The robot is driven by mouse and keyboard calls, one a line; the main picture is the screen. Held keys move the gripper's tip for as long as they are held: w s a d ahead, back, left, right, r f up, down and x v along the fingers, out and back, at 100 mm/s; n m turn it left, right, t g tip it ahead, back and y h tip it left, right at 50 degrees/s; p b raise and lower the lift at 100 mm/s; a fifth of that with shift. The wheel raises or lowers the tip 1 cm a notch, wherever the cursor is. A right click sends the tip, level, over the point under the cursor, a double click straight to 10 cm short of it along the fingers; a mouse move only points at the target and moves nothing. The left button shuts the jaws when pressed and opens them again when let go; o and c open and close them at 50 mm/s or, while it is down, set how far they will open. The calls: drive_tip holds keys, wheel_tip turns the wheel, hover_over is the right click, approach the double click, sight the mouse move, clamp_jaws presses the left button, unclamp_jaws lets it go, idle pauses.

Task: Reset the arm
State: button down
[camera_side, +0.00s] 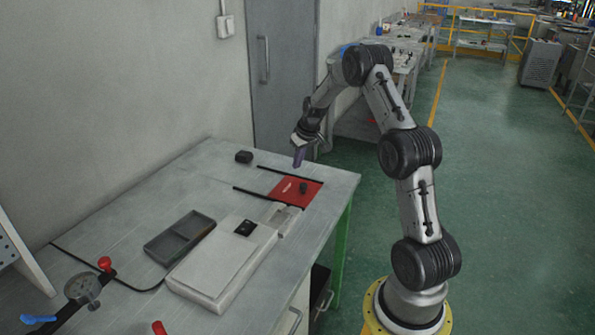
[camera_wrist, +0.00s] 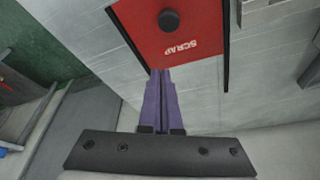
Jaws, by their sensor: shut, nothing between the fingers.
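My gripper (camera_side: 298,158) hangs above the far end of the workbench (camera_side: 145,218), over the edge of the red scrap area (camera_side: 285,187). Its purple fingers are shut with nothing between them. The wrist view shows the closed fingers (camera_wrist: 161,75) pointing toward the red scrap area (camera_wrist: 180,22), which bears the word "SCRAP". A small dark round piece (camera_side: 303,187) lies on the red area; it also shows in the wrist view (camera_wrist: 168,20).
A white box-shaped device (camera_side: 215,268) and a dark grey two-part tray (camera_side: 180,238) sit on the bench. A small black object (camera_side: 244,157) lies near the wall. Space above the bench is clear.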

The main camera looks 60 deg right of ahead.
drive_tip(key=w+a+r+n+t, duration=0.1)
drive_tip(key=a+r, duration=0.4)
drive_tip(key=r, duration=0.3)
drive_tip(key=w+a+r+n+t, duration=0.1)
drive_tip(key=w+a+r, duration=0.1)
drive_tip(key=a+r, duration=0.5)
drive_tip(key=s+a+r+n+t, duration=0.1)
drive_tip(key=s+a+r+n, duration=0.25)
drive_tip(key=a+r, duration=0.75)
drive_tip(key=s+a+n+t+y, duration=0.1)
drive_tip(key=s+a+y, duration=0.1)
drive_tip(key=s+a, duration=1.15)
drive_tip(key=s+f+g, duration=0.2)
drive_tip(key=s+f, duration=0.5)
drive_tip(key=s, duration=0.4)
drive_tip(key=shift+s+a+f+m, duration=0.3)
drive_tip(key=shift+s+a+m, duration=0.05)
drive_tip(key=shift+s+m, duration=0.1)
